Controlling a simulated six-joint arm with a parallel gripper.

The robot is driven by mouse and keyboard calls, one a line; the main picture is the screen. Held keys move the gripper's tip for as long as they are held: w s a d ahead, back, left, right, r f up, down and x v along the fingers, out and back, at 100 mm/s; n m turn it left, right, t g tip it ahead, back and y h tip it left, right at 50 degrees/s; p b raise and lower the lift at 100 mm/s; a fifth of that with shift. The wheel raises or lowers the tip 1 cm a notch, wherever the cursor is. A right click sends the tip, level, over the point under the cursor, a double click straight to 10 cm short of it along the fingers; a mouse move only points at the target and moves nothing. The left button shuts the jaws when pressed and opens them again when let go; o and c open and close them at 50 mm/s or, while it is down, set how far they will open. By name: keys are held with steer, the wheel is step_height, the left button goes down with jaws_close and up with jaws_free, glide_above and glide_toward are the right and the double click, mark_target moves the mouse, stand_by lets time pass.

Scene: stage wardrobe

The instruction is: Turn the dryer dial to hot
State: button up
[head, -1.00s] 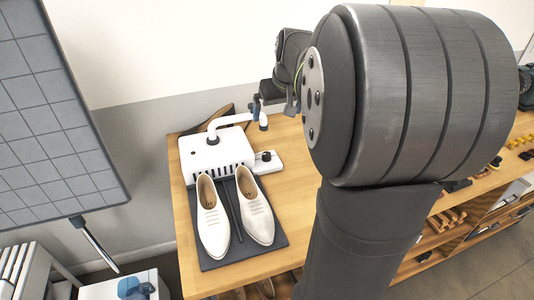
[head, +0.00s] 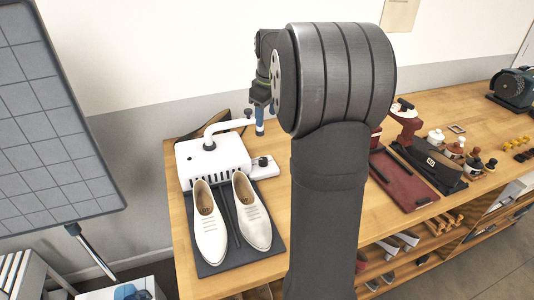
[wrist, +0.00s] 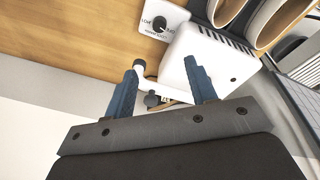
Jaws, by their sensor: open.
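The white dryer (head: 214,155) stands on the wooden table with a row of dark vents facing the shoes. Its black dial (head: 263,161) sits on a small white panel at its right.
White shoes (head: 225,225) stand on a dark mat (head: 245,258) before the dryer. A bent white pipe (head: 225,124) rises from the dryer close to my gripper. A grey grid panel (head: 50,120) stands left.

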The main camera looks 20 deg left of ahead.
mark_target(263, 159)
steer(key=w+a+f+n, duration=0.1)
steer(key=f, duration=0.5)
steer(key=w+f+n, duration=0.1)
steer(key=f, duration=0.6)
steer(key=w+a+f+n+h, duration=0.1)
steer(key=f+n, duration=0.1)
steer(key=f, duration=0.4)
steer(key=shift+a+f+g, duration=0.3)
steer(key=shift+f+g, duration=0.1)
steer(key=c, duration=1)
steer(key=shift+o, duration=0.2)
